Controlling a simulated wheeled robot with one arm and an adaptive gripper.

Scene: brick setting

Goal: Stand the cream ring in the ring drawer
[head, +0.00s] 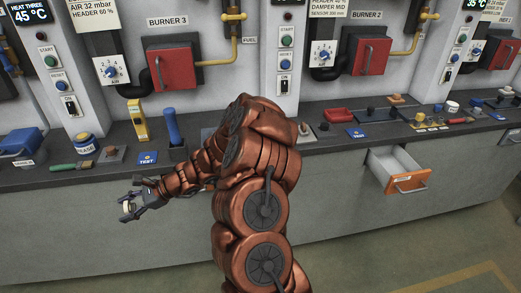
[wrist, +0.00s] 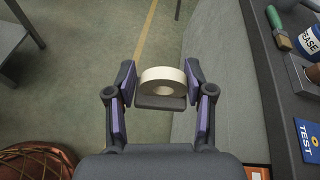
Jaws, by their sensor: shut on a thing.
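The cream ring (wrist: 163,74) is between the fingers of my gripper (wrist: 160,88) in the wrist view, with its hole partly showing. My gripper is shut on it. In the head view, my gripper (head: 129,208) holds the ring in the air in front of the bench's left part. An open drawer (head: 392,166) with an orange front (head: 408,183) sticks out of the bench at the right, far from my gripper. Its visible inside looks pale and empty; its label is too small to read.
The dark bench top (head: 340,152) carries a grease jar (head: 85,144), a green-handled brush (head: 72,166), a blue TEST card (head: 147,158) and several tools. Red burner boxes (head: 172,67) hang on the wall. The floor (head: 440,245) before the open drawer looks clear.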

